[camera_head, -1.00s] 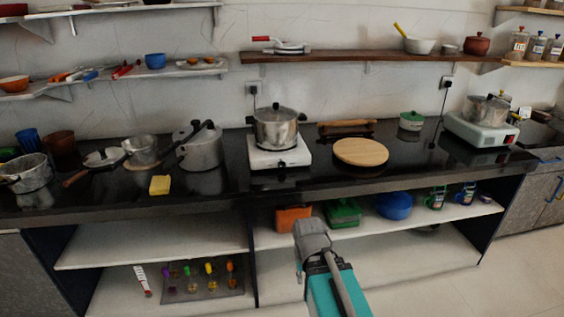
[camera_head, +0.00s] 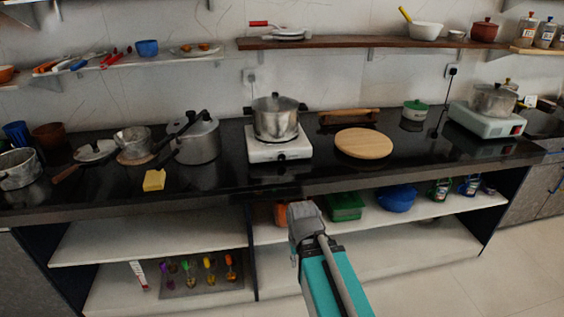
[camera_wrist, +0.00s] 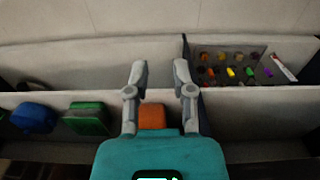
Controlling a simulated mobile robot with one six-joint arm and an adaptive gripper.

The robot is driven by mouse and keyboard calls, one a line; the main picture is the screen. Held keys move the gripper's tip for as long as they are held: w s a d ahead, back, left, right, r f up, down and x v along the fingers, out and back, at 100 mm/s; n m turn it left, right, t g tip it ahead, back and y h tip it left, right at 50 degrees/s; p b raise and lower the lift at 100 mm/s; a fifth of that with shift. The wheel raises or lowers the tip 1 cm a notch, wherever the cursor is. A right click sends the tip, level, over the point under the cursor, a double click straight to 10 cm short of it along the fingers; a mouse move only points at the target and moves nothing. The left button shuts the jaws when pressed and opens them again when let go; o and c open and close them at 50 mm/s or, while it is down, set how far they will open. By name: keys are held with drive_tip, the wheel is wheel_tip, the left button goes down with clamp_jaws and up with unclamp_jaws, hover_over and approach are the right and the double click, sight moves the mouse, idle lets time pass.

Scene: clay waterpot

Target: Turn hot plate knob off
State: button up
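A white hot plate (camera_head: 262,154) stands on the black counter with a steel pot (camera_head: 276,121) on it. A small dark knob shows on its front face (camera_head: 281,156). A second, pale hot plate (camera_head: 479,121) stands at the right, with a pot (camera_head: 493,101) on it and a reddish spot on its front. My gripper (camera_head: 303,208) is below the counter edge in the head view, in front of the lower shelf and apart from both hot plates. In the wrist view my gripper (camera_wrist: 157,70) has its two fingers spread with nothing between them. No hot plate shows in that view.
The counter's front edge (camera_head: 350,183) lies above my gripper. The shelf below holds an orange box (camera_wrist: 152,117), a green box (camera_head: 344,206) and a blue pot (camera_head: 396,198). A round wooden board (camera_head: 364,143) lies right of the white hot plate. The floor in front is clear.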

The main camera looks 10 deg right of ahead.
drive_tip(key=w+d+r+n+t+h, duration=0.1)
drive_tip(key=w+d+r+t+h, duration=0.2)
drive_tip(key=w, duration=0.4)
drive_tip(key=w+d+r+n+t+h, duration=0.1)
drive_tip(key=w+r+t+h, duration=0.2)
drive_tip(key=w+t, duration=0.35)
drive_tip(key=w+a+r+n+t+b, duration=0.1)
drive_tip(key=w+a+r+n+t, duration=0.4)
drive_tip(key=w+a+r+n, duration=0.1)
drive_tip(key=w+a+r, duration=0.1)
drive_tip(key=w+r, duration=0.1)
drive_tip(key=w, duration=0.1)
drive_tip(key=shift+w+n, duration=0.3)
drive_tip(key=shift+w, duration=0.1)
drive_tip(key=shift+t, duration=0.25)
